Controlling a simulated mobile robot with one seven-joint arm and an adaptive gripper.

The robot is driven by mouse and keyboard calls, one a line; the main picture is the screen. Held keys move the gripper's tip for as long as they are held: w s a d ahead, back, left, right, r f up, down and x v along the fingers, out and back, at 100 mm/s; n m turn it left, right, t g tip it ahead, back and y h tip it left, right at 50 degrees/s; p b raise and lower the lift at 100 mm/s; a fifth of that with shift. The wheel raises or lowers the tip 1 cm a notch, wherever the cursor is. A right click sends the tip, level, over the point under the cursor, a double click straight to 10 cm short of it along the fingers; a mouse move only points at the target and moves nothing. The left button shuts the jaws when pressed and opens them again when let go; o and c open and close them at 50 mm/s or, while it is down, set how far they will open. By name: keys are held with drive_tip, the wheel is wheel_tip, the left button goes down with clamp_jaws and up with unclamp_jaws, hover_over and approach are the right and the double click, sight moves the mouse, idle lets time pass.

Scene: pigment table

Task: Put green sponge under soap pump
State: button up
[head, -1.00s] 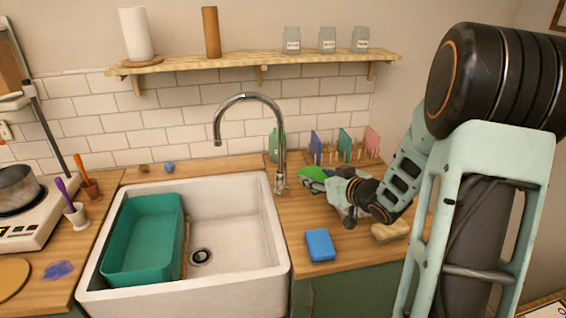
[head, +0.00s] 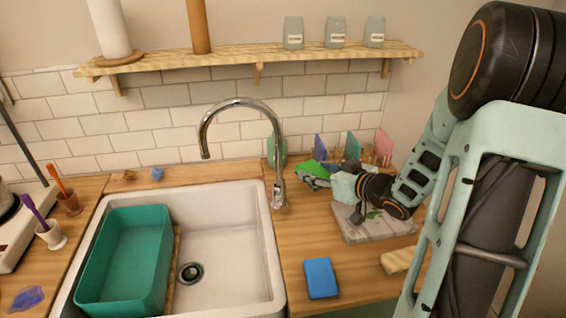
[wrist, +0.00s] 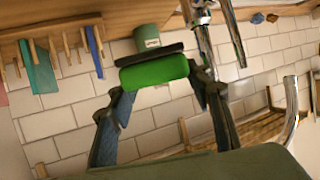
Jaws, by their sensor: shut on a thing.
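The green sponge (head: 311,169) is held at the tip of my gripper (head: 328,176), above the counter to the right of the faucet. In the wrist view the sponge (wrist: 155,71) sits between the two fingers of my gripper (wrist: 158,82), with a dark strip along its edge. The soap pump appears to be the green bottle (head: 283,152) behind the faucet at the wall, partly hidden. In the wrist view a labelled green bottle (wrist: 146,38) shows just beyond the sponge, with a visible offset. The sponge is not under it.
The chrome faucet (head: 278,165) stands close left of the sponge. A rack with coloured boards (head: 352,147) is behind my gripper. A blue sponge (head: 320,278), a tan sponge (head: 397,261) and a grey board (head: 360,233) lie on the counter. The sink (head: 225,240) holds a teal tub (head: 125,260).

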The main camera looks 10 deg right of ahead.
drive_tip(key=w+a+p, duration=0.1)
drive_tip(key=w+a, duration=0.2)
drive_tip(key=w, duration=0.4)
drive_tip(key=w+a, duration=0.3)
drive_tip(key=w, duration=0.5)
drive_tip(key=shift+w+a+f+p, duration=0.15)
drive_tip(key=shift+a+f+p, duration=0.15)
drive_tip(key=shift+p, duration=0.1)
drive_tip(key=shift+f+b, duration=0.5)
drive_tip(key=shift+f, duration=0.15)
drive_tip(key=o, duration=0.4)
drive_tip(key=shift+d, duration=0.1)
drive_tip(key=shift+o, duration=0.2)
